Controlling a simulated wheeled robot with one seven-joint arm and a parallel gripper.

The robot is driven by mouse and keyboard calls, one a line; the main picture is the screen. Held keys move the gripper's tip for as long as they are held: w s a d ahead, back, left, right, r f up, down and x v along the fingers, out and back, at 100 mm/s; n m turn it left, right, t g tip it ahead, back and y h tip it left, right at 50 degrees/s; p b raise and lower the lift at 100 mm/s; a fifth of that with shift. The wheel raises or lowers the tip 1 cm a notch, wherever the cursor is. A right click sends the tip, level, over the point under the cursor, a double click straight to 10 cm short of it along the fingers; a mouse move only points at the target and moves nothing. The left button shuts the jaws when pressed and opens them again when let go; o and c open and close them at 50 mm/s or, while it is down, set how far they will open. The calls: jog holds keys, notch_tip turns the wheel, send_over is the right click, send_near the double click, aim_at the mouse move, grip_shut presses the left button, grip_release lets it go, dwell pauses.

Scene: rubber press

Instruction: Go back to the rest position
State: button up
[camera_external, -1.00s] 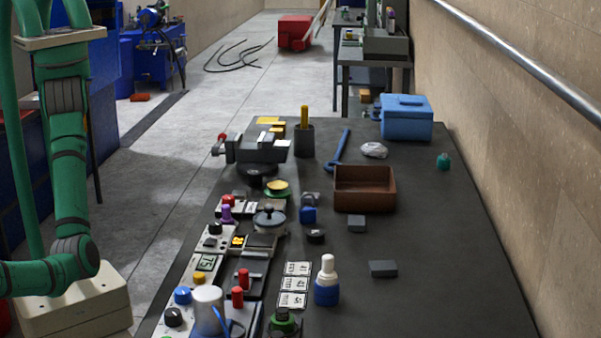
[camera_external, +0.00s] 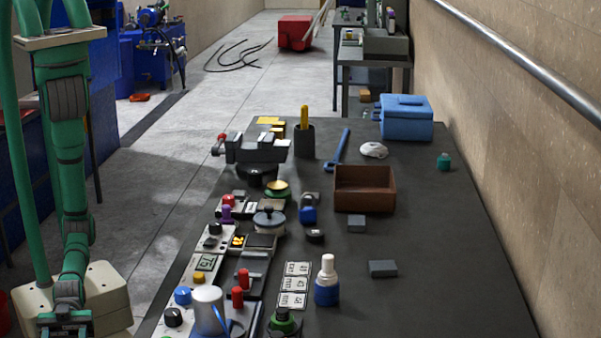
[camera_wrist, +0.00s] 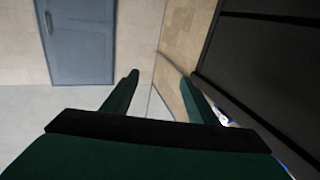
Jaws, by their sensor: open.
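My gripper (camera_wrist: 160,95) shows in the wrist view with its two dark green fingers spread apart and nothing between them. Beyond the fingers are a wall corner and pale floor. In the external view my green arm hangs down at the left, beside the dark workbench (camera_external: 420,240). The wrist end of the arm is low at the bottom left, left of the bench edge. The fingertips are not clear in that view.
The bench holds control boxes, a vise (camera_external: 258,150), a brown tray (camera_external: 365,202), a blue box (camera_external: 407,128), a blue-and-white bottle (camera_external: 327,288) and grey blocks. The bench's right side is mostly clear. A wall with a rail (camera_external: 520,60) runs along the right. A grey-blue door (camera_wrist: 85,40) shows in the wrist view.

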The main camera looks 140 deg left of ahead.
jog(key=s+a+f+n+y, duration=0.2)
jog(key=s+a+f+y, duration=0.15)
jog(key=s+a, duration=0.7)
jog(key=s+a+r+n+g+y, duration=0.1)
jog(key=s+a+r+y, duration=0.1)
jog(key=s+a, duration=0.5)
jog(key=s+a+r+n+y, duration=0.1)
jog(key=s+a+r, duration=0.3)
jog(key=s, duration=1.2)
jog(key=a, duration=0.3)
jog(key=shift+a+r+g+y, duration=0.15)
jog(key=shift+r+g+y, duration=0.15)
jog(key=shift+g+y, duration=0.1)
